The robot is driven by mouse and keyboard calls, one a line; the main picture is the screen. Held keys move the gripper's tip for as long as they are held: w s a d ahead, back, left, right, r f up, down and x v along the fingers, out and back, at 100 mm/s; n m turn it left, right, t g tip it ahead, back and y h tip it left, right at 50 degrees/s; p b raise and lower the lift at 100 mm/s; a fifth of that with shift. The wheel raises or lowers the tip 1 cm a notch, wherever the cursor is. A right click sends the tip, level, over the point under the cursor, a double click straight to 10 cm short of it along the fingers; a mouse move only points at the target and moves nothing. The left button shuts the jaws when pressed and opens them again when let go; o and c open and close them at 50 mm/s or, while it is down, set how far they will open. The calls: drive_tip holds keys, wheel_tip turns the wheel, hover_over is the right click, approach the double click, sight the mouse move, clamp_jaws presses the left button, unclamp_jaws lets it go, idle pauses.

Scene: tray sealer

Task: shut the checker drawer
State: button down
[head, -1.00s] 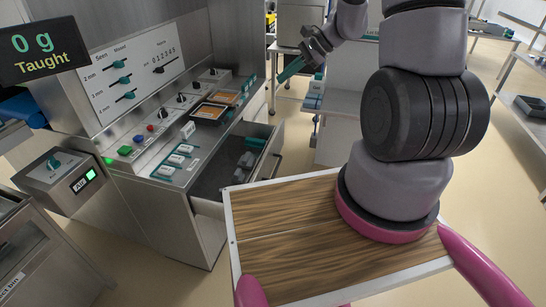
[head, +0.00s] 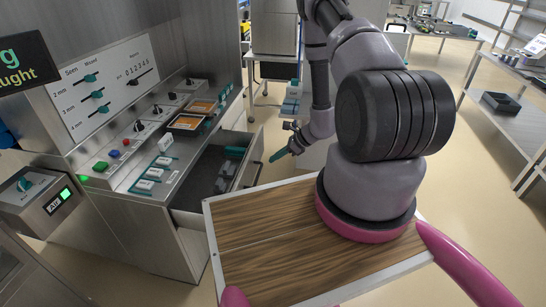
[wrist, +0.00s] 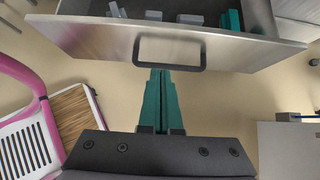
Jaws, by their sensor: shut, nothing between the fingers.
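The checker drawer (head: 202,200) is pulled out of the steel machine's front, with grey and teal pieces lying inside. In the wrist view its steel front panel (wrist: 90,38) spans the top, with a dark rectangular handle (wrist: 170,66) at the middle. My gripper (wrist: 160,74) has its teal fingers together, pointing at the handle's lower edge; I cannot tell whether they touch it. In the head view my gripper (head: 279,155) is to the right of the drawer front, with a visible gap and nothing held.
The machine's sloped panel (head: 140,150) carries buttons, knobs and small trays above the drawer. My wood-topped base fills the lower middle. Open floor (head: 450,170) lies to the right, with a steel bench (head: 510,115) beyond.

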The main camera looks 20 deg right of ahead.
sight(247, 168)
drive_tip(key=x, duration=0.3)
drive_tip(key=a+r+x, duration=0.1)
drive_tip(key=x, duration=0.5)
drive_tip(key=shift+w+a+r, duration=0.15)
drive_tip(key=shift+w+r, duration=0.1)
drive_tip(key=shift+w, duration=0.1)
drive_tip(key=shift+w+a, duration=0.3)
drive_tip(key=shift+a, duration=0.15)
drive_tip(key=w+a, duration=0.4)
drive_tip(key=a, duration=0.3)
drive_tip(key=w+a, duration=0.4)
drive_tip(key=a, duration=0.3)
drive_tip(key=shift+w+a, duration=0.3)
drive_tip(key=shift+a, duration=0.1)
